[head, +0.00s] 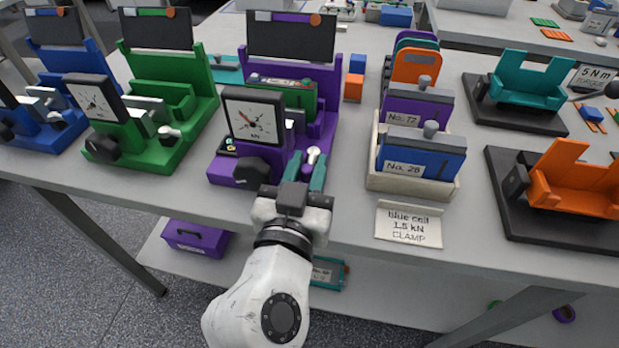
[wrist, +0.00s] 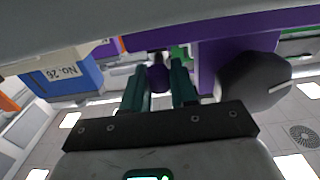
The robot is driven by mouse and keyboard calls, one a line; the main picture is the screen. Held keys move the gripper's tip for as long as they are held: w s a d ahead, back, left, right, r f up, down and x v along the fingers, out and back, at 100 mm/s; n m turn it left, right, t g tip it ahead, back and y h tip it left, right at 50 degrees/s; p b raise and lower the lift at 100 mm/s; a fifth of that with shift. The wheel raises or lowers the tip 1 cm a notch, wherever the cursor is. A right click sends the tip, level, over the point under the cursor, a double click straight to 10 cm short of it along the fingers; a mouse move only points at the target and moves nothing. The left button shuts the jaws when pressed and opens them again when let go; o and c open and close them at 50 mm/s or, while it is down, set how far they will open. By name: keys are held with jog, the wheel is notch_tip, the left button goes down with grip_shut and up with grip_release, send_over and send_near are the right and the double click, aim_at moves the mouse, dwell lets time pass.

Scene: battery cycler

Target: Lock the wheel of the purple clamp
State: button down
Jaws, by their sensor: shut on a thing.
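The purple clamp (head: 232,167) stands at the front of the bench, with a dial gauge (head: 253,122) on it. Its black faceted wheel (head: 250,169) is at the front left of my fingers, and shows at right in the wrist view (wrist: 252,82). My gripper (head: 306,172) has teal fingers and is at the clamp's front right corner. It is shut on the small lever (head: 313,155), whose pale metallic end shows between the fingers. In the wrist view a dark purple rounded part (wrist: 159,76) sits between the fingertips. The fingers hide most of the lever.
A green clamp (head: 150,150) and a blue clamp (head: 60,130) stand to the left. A beige rack (head: 410,185) with labelled cells is close on the right, with a blue-cell sign (head: 408,226) before it. Teal (head: 525,82) and orange (head: 580,180) fixtures stand farther right.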

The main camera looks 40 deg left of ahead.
jog(key=shift+s, duration=0.1)
jog(key=c, duration=1)
grip_release()
jog(key=v, duration=1)
jog(key=shift+s+d, duration=0.2)
jog(key=shift+s, duration=0.15)
